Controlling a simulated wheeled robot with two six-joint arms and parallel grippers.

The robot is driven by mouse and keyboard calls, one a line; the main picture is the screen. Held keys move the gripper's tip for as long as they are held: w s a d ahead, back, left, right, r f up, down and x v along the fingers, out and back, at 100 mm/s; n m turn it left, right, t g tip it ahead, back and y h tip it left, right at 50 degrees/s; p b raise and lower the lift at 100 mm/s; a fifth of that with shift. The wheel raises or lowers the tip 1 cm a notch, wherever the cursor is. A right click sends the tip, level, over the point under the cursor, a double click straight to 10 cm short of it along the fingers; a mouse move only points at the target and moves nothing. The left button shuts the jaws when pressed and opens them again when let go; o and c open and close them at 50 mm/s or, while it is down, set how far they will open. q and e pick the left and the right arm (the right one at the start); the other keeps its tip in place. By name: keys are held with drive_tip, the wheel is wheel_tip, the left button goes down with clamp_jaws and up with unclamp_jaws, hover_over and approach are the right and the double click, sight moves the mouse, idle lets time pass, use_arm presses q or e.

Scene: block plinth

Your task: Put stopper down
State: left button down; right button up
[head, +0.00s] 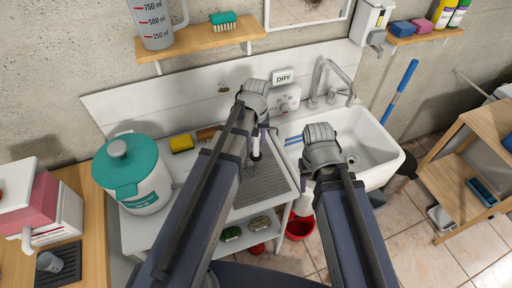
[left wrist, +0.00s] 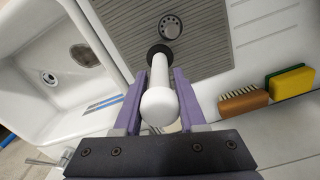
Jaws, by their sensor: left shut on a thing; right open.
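My left gripper (head: 258,134) is above the grey ribbed drainboard (head: 270,188), left of the sink. In the left wrist view its purple fingers (left wrist: 160,95) are shut on the white handle of the stopper (left wrist: 159,104), one on each side. The stopper's black end points away from the wrist, toward the drainboard (left wrist: 210,50), close beside a round metal drain (left wrist: 170,27). I cannot tell whether it touches the board. In the head view the stopper (head: 256,146) is partly hidden by my left arm. My right gripper (head: 318,150) is open over the sink's left side; its fingertips are mostly hidden.
The white sink basin (head: 375,140) has its own drain and a tap (head: 330,80) behind. A yellow sponge (head: 181,143) and brown brush (head: 206,134) lie left of the drainboard. A teal-lidded canister (head: 140,190) stands further left. A red bucket (head: 299,228) is below.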

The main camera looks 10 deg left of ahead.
use_arm(q)
drive_tip(key=shift+f+b, duration=0.7)
drive_tip(key=shift+f, duration=0.5)
use_arm(e)
drive_tip(key=shift+f, duration=1.2)
drive_tip(key=shift+f, duration=0.1)
use_arm(q)
drive_tip(key=shift+f, duration=0.2)
drive_tip(key=shift+c, duration=2.4)
unclamp_jaws()
drive_tip(key=shift+r, duration=0.15)
